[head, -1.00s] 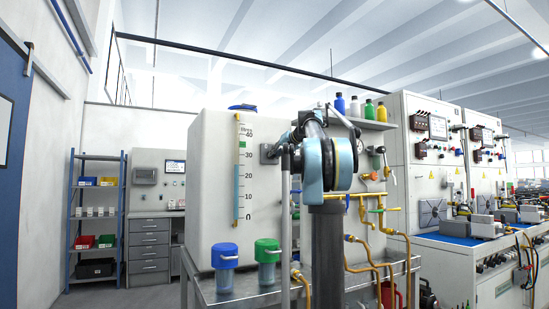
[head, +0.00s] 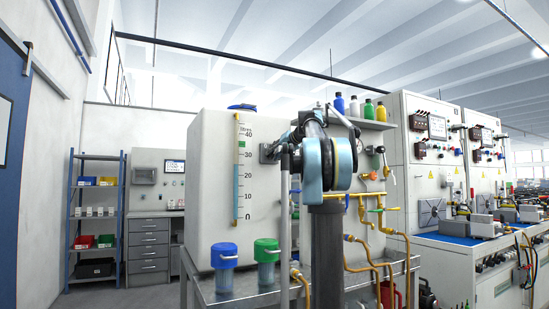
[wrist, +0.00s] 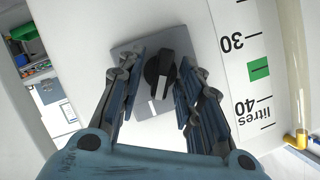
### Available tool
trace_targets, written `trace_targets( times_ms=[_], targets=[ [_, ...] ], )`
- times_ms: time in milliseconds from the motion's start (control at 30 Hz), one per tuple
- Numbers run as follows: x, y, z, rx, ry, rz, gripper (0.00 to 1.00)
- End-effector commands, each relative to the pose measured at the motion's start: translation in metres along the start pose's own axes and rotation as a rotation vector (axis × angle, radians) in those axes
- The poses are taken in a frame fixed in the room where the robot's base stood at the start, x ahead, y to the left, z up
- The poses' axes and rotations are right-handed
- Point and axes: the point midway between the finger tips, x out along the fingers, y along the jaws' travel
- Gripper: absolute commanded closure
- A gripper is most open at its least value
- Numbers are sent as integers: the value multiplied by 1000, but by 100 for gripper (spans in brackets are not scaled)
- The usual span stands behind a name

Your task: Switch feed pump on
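A black rotary switch knob (wrist: 160,76) with a white line sits on a grey plate (wrist: 122,51) on the white tank. In the wrist view the knob is between the two fingers of my gripper (wrist: 163,68). The fingers are apart, one on each side, with narrow gaps seeming to show beside it. In the head view the plate (head: 266,153) shows on the tank front (head: 212,165), right of the level scale. My arm hides most of the gripper and the knob there. No label is readable on the plate.
The level scale (head: 240,170) is left of the plate. Blue (head: 266,245) and green (head: 224,250) capped cups stand below on the metal cart (head: 200,290). Brass pipes and valves (head: 365,205) are to the right. Bottles stand on a shelf above them.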

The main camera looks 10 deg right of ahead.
Motion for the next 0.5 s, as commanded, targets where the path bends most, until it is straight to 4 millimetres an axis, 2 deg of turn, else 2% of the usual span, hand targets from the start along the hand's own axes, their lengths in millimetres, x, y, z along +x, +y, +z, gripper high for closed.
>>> trace_targets(
  times_ms=[167, 500],
  targets=[
    [-14, 0, 0, 1, 1, 1, 67],
    [-78, 2, 0, 2, 1, 3, 67]
  ],
)
